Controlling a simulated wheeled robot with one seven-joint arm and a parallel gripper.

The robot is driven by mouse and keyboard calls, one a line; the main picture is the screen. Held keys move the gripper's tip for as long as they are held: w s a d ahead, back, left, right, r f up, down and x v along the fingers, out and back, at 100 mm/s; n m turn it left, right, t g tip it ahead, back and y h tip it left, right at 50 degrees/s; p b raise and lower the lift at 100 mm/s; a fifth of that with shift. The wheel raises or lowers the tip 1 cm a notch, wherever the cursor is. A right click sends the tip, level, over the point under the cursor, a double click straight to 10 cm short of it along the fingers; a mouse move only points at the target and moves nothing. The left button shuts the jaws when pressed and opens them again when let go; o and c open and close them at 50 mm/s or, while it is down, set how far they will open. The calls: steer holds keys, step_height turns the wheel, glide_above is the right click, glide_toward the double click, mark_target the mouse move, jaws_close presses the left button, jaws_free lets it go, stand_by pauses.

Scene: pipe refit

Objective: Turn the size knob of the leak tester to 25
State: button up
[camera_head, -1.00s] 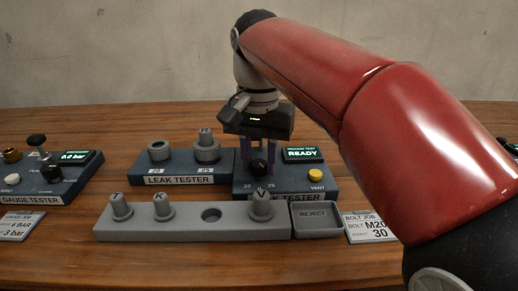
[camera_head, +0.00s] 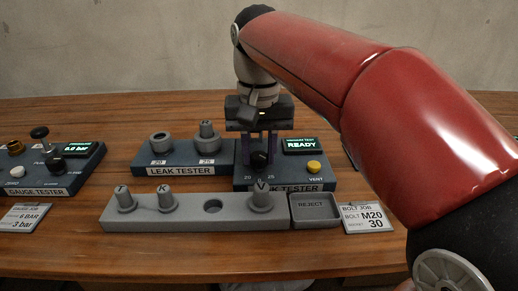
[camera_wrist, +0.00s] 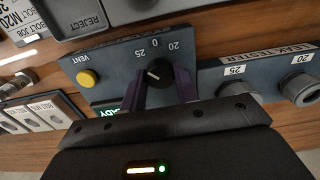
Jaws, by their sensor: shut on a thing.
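The leak tester's control box (camera_head: 240,184) stands right of centre in the head view. Its black size knob (camera_head: 259,160) sits on the top face, with the marks 20, 0 and 25 around it. In the wrist view the knob (camera_wrist: 159,73) shows a short white pointer line, slanting toward the 25 side (camera_wrist: 140,54); its exact setting is hard to tell. My gripper (camera_head: 261,152) reaches down from above, its purple fingers shut on either side of the knob. The screen (camera_head: 301,145) reads READY. A yellow VENT button (camera_head: 314,167) is to the right.
The leak tester's socket block (camera_head: 184,158), marked 20 and 25, stands left of the control box. In front are a grey rack (camera_head: 188,219) with several plugs and a REJECT tray (camera_head: 316,223). A gauge tester (camera_head: 76,178) stands far left.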

mark_target(259, 156)
steer(key=o, duration=1)
steer(key=shift+c, duration=0.2)
step_height(259, 156, up, 8)
steer(key=shift+f, duration=0.1)
steer(key=shift+s, duration=0.1)
